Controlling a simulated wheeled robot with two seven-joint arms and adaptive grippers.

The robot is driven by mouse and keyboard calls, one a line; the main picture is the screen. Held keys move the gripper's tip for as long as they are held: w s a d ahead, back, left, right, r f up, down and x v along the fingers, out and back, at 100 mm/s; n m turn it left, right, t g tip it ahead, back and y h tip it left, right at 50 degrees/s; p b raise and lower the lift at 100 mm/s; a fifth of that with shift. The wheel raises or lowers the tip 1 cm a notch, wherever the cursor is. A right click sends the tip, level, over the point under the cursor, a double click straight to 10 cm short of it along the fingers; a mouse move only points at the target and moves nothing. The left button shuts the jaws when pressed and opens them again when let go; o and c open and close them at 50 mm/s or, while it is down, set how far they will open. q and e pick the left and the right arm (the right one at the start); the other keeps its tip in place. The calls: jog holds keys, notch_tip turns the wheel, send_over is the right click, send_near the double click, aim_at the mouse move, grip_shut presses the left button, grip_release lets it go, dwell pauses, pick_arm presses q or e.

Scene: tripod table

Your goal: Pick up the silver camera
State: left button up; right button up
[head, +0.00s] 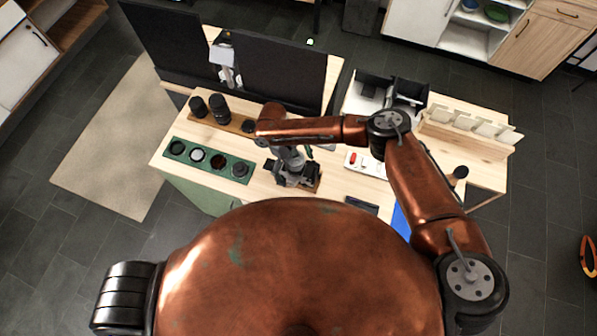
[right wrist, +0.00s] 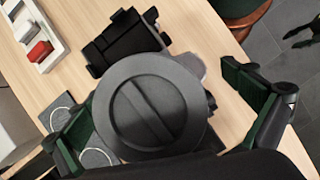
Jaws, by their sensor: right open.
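The silver camera (head: 297,178) is on the wooden desk near its front middle, partly hidden by my right gripper (head: 288,160) in the head view. In the right wrist view, the camera's large round black front (right wrist: 150,105) faces me, with a little grey body showing behind its right edge. My right gripper (right wrist: 163,118) is open, with one green-padded finger on each side of the camera. I cannot tell whether either finger touches it. My left gripper is in neither view.
A green tray (head: 183,160) with round filters lies to the left. Black lenses (head: 218,107) stand behind it. Dark monitors (head: 285,72) rise at the back. A white tray (head: 372,168) with a red item lies right of the camera.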

jog(key=c, duration=1.9)
